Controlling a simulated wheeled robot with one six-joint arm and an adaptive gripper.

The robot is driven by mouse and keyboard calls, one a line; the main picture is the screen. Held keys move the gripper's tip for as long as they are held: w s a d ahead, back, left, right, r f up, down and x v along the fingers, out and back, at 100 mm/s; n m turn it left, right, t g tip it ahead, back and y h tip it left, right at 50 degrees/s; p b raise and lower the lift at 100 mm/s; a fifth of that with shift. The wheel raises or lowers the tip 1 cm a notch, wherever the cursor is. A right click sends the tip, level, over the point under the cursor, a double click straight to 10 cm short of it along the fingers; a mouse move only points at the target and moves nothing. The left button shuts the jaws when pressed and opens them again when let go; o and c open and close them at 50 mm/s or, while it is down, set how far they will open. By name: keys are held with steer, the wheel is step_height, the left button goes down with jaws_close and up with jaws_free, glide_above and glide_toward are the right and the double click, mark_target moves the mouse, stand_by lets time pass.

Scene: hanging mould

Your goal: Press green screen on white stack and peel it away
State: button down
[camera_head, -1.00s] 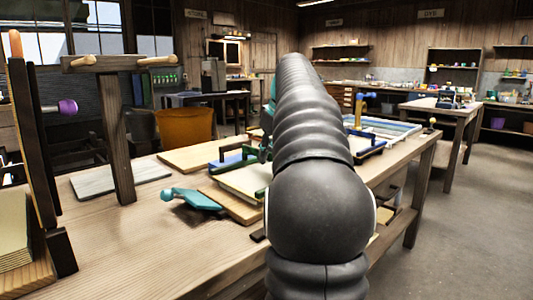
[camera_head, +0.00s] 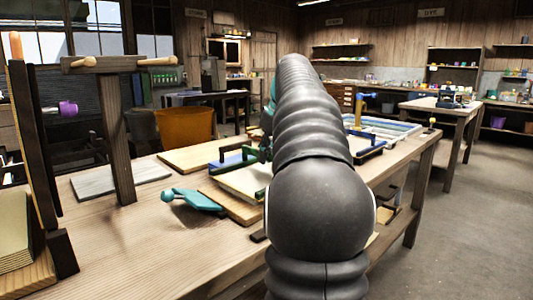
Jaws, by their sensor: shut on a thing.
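The green screen (camera_head: 261,196) shows as a dark green frame part with a raised handle, just left of my arm at mid-bench. It lies on or just over a pale, whitish stack (camera_head: 238,183); whether they touch is hard to tell. My arm hides much of both. Only a sliver of my gripper (camera_head: 265,151) shows beside the arm, low over the screen's far side. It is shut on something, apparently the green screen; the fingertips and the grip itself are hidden.
A blue-handled frame (camera_head: 226,155) lies close behind the stack. A teal squeegee-like tool (camera_head: 190,199) lies to the left. A wooden post with pegs (camera_head: 117,150) and a dark upright frame (camera_head: 35,150) stand at left. The front left bench top (camera_head: 150,240) is clear.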

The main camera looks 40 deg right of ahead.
steer(key=shift+r+p, duration=0.9)
steer(key=shift+r, duration=0.1)
steer(key=shift+r, duration=0.2)
step_height(320, 180, up, 3)
steer(key=p, duration=0.3)
steer(key=shift+f, duration=0.1)
steer(key=shift+r, duration=2.05)
